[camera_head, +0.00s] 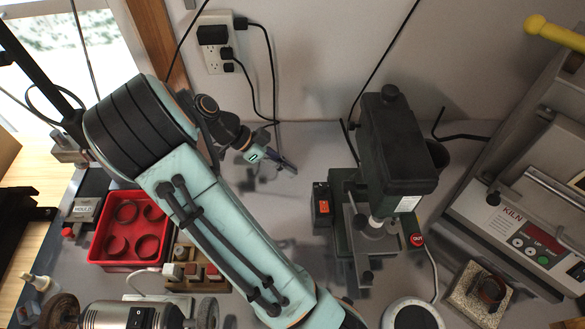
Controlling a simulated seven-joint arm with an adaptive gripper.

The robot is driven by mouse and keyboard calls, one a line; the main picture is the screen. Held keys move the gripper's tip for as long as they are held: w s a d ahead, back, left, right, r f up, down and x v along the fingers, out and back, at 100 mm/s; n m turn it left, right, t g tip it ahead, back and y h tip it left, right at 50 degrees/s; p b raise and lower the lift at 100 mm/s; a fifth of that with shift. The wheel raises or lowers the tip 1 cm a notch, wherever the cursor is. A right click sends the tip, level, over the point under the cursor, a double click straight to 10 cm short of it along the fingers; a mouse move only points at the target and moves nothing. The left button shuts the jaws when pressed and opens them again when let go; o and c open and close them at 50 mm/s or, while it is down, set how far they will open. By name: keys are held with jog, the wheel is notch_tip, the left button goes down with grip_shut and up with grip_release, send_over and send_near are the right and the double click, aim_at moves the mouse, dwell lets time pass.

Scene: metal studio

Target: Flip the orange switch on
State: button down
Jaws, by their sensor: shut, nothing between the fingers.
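A small dark box with an orange switch (321,198) sits on the left side of the green drill press (391,150). The switch is small in the view, and I cannot tell its position. My gripper (289,167) is behind and to the left of the switch, apart from it, near the back wall. Its thin dark fingers point right and slightly down in the picture. They are together with nothing between them.
A red tray (99,263) with several rings stands at the left, and a bench grinder (125,315) at the front left. A kiln (530,225) fills the right. A red button (417,240) is at the drill press's right. Cables hang from the wall outlet (214,45).

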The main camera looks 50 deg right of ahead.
jog(key=shift+s+a+r, duration=0.1)
jog(key=shift+s+a, duration=0.2)
jog(key=shift+a, duration=0.05)
send_over(329, 210)
jog(key=w+a, duration=0.1)
jog(key=w, duration=0.1)
notch_tip(329, 210, down, 7)
jog(key=shift+w+r, duration=0.1)
notch_tip(329, 210, down, 3)
jog(key=shift+a+r, duration=0.1)
jog(key=shift+r, duration=0.1)
jog(key=shift+a+f, duration=0.1)
jog(key=shift+f, duration=0.7)
jog(key=shift+s+f, duration=0.1)
jog(key=shift+s, duration=0.1)
